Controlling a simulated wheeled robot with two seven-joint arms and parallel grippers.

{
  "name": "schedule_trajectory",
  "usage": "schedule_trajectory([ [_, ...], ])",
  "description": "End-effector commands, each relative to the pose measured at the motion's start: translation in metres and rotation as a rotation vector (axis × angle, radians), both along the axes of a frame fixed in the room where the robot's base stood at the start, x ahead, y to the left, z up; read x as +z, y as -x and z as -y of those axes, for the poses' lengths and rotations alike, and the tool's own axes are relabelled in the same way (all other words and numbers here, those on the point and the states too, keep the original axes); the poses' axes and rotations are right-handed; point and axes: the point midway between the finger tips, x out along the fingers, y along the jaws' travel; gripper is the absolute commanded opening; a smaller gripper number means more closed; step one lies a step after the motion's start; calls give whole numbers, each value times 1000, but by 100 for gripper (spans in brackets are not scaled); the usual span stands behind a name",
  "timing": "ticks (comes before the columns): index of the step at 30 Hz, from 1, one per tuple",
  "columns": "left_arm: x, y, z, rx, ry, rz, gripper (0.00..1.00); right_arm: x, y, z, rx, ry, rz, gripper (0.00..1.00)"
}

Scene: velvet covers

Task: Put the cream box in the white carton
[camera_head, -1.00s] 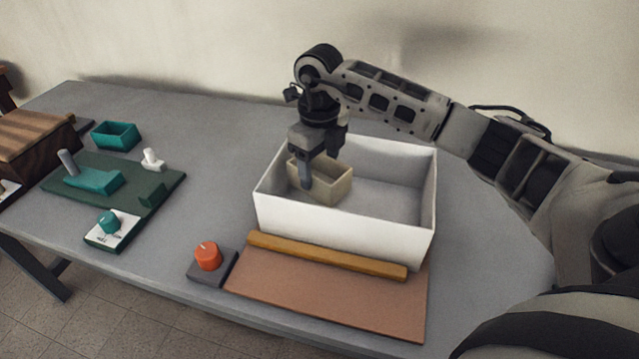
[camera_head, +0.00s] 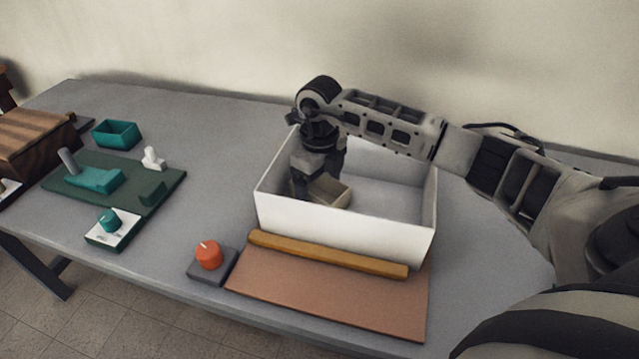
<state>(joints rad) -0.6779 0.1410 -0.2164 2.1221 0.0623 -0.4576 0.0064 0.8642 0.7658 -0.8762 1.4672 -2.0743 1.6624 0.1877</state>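The white carton (camera_head: 345,226) stands open-topped on the table, right of the middle. The cream box (camera_head: 330,193) is a small open box, now low inside the left part of the carton, its lower part hidden by the front wall. My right gripper (camera_head: 315,184) reaches down into the carton from above, with its fingers at the left wall of the cream box. It appears shut on that wall, though the fingertips are partly hidden. Whether the box touches the carton floor cannot be seen. My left gripper is not in view.
In front of the carton lie a brown board with a yellow-brown bar (camera_head: 325,254) and a grey block with an orange knob (camera_head: 208,255). At left are a green board (camera_head: 150,182), a teal open box (camera_head: 116,134), a teal-knob panel (camera_head: 112,229) and a wooden box (camera_head: 35,140).

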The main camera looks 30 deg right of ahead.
Motion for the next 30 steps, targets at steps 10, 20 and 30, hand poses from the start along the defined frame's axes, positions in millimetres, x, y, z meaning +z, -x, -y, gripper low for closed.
schedule_trajectory([
  [10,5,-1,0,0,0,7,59,11,-1,0,-1,1,1,83],
  [20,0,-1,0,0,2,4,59,78,-1,0,0,0,5,83],
  [30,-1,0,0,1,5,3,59,121,0,0,-1,1,1,83],
])
